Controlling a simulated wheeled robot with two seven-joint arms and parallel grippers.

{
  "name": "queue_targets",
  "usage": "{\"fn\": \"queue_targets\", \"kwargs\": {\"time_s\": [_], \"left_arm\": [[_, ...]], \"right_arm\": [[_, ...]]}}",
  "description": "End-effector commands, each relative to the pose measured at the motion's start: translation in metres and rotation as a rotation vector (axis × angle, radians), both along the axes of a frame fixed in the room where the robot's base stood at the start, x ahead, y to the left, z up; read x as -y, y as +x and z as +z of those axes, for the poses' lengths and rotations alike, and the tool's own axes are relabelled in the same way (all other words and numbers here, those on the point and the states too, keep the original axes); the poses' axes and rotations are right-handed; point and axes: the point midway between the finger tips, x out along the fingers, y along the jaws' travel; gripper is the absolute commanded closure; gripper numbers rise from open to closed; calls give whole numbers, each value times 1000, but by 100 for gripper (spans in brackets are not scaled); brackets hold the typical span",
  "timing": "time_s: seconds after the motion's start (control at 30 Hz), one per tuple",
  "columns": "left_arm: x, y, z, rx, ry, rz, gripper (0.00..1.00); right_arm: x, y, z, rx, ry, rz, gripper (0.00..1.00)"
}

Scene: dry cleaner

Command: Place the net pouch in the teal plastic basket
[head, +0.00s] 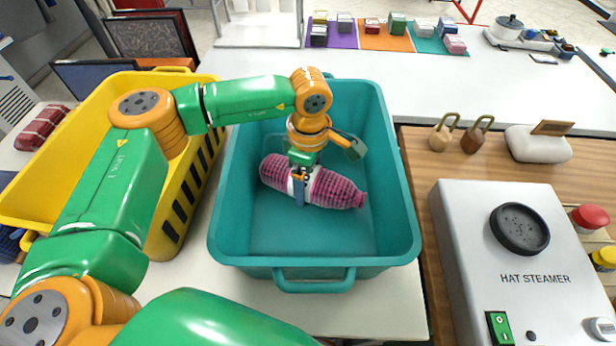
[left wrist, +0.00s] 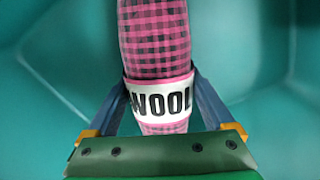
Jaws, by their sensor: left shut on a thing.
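The net pouch (head: 335,190) is a long pink and dark checked roll with a white band. It lies crosswise within the walls of the teal plastic basket (head: 315,273). My left gripper (head: 300,188) reaches down into the basket and is shut on the pouch around its band. In the left wrist view the fingers (left wrist: 160,85) are on both sides of the pouch (left wrist: 158,45), whose band reads "WOOL". I cannot tell whether the pouch touches the basket floor. My right gripper is not in view.
A yellow basket (head: 165,225) stands close on the left. A hat steamer (head: 465,260) and two padlock-shaped objects (head: 460,137) are on the wooden counter at right. Small boxes on coloured mats (head: 383,42) stand at the back. White table is clear behind the basket.

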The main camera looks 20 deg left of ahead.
Motion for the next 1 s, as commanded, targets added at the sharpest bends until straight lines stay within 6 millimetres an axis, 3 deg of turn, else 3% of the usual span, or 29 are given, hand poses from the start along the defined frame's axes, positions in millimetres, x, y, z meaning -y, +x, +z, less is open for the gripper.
{"fn": "queue_targets", "kwargs": {"time_s": [0.03,0.07,0.1,0.4,0.8,1.0], "left_arm": [[0,0,-3,0,0,0,91],[0,0,-3,0,0,0,8],[0,0,-2,0,0,0,0],[0,1,7,2,0,0,0],[2,1,108,3,0,1,0],[1,0,122,0,-1,0,0]], "right_arm": [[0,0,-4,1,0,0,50],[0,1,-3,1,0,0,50],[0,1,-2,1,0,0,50],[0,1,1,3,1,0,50],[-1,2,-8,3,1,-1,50],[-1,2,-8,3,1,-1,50]]}}
